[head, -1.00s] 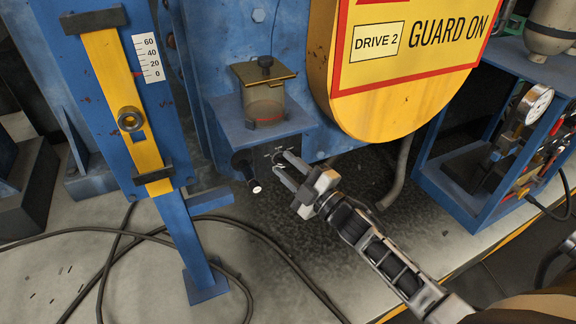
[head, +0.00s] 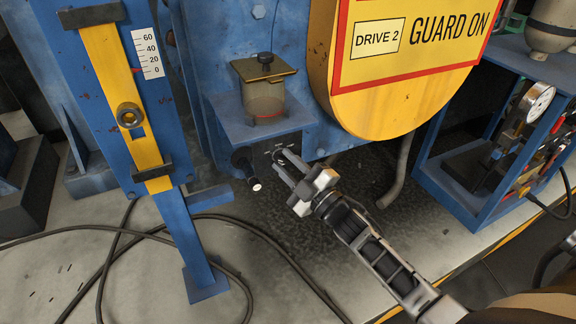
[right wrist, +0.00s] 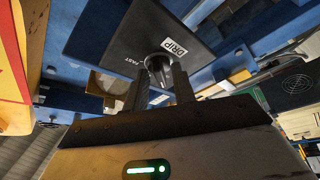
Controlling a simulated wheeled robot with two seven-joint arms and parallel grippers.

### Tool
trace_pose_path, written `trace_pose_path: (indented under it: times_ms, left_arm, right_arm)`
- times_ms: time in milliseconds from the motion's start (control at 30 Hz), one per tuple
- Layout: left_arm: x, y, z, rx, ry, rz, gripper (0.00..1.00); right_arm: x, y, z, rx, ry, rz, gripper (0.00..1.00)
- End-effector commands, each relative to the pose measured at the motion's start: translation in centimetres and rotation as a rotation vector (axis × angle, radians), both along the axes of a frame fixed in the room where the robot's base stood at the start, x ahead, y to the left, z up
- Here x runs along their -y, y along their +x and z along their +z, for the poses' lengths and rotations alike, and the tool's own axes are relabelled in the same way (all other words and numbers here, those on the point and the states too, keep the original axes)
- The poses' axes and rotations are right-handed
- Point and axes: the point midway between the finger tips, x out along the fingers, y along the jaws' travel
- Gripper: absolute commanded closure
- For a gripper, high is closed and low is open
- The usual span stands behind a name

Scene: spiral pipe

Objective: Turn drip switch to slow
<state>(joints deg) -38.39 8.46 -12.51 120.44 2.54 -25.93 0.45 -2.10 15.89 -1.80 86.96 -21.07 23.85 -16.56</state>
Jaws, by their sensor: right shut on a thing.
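The drip switch is a dark round knob (right wrist: 158,68) on a black panel (right wrist: 125,45) marked "DRIP" and "FAST" in the right wrist view. No "SLOW" mark is legible, and I cannot tell which mark the knob points to. My right gripper (right wrist: 158,80) has one finger on each side of the knob and is shut on it. In the head view the right gripper (head: 279,159) reaches up to the small panel below the blue shelf, and its fingertips hide most of the knob. My left gripper is not in view.
A blue shelf (head: 232,127) with an oil cup (head: 264,101) sits above the panel. The yellow guard (head: 372,118) overhangs at upper right. Black cables (head: 262,234) lie on the floor.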

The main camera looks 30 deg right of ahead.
Motion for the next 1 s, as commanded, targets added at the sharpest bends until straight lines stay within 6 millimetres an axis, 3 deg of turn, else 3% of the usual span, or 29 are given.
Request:
trace_pose_path:
  times_ms: [600,1000]
  left_arm:
    - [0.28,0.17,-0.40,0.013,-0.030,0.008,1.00]
    - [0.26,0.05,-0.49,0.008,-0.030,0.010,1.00]
  right_arm:
    - [-0.36,-0.01,-0.36,0.026,0.562,-0.001,0.97]
    - [-0.52,0.00,-0.39,0.037,0.828,-0.002,0.97]
